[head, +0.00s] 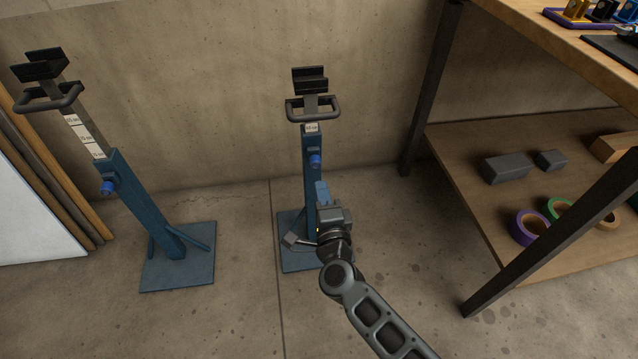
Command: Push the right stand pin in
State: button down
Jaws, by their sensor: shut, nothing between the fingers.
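The right stand (312,190) is a blue upright post on a flat blue base plate, with a black cradle (310,80) and a handle on top. Its blue pin (316,161) sticks out from the front near the top of the post. A similar left stand (133,195) has its own blue pin (107,187). My gripper (322,190) is shut and empty, in front of the right post and lower in the picture than the pin. A gap shows between them. My gripper and arm hide the lower post and part of the base plate.
A workbench with a lower wooden shelf (520,150) stands on the right, its dark legs (550,245) near my arm. Grey blocks (506,168) and tape rolls (530,227) lie on that shelf. A concrete wall stands behind the stands. The floor (240,320) between the stands is clear.

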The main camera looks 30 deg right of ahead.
jog(key=p+v, duration=0.1)
jog(key=v, duration=0.7)
jog(key=shift+s+a+p, duration=0.15)
jog(key=shift+s+p, duration=0.1)
jog(key=shift+p, duration=0.1)
jog(key=shift+r, duration=0.1)
jog(key=s+r+n+y, duration=0.25)
jog(key=s+n, duration=0.25)
jog(key=s, duration=0.5)
jog(key=s+r+n+y, duration=0.1)
jog(key=s+r+n, duration=0.35)
jog(key=s, duration=0.55)
jog(key=s+d+r+n+g+y, duration=0.1)
jog(key=s+r+n+g+y, duration=0.1)
jog(key=s+r+n, duration=1.1)
notch_tip(320, 180, up, 23)
jog(key=s+p, duration=0.1)
jog(key=p, duration=2.3)
jog(key=shift+m, duration=0.45)
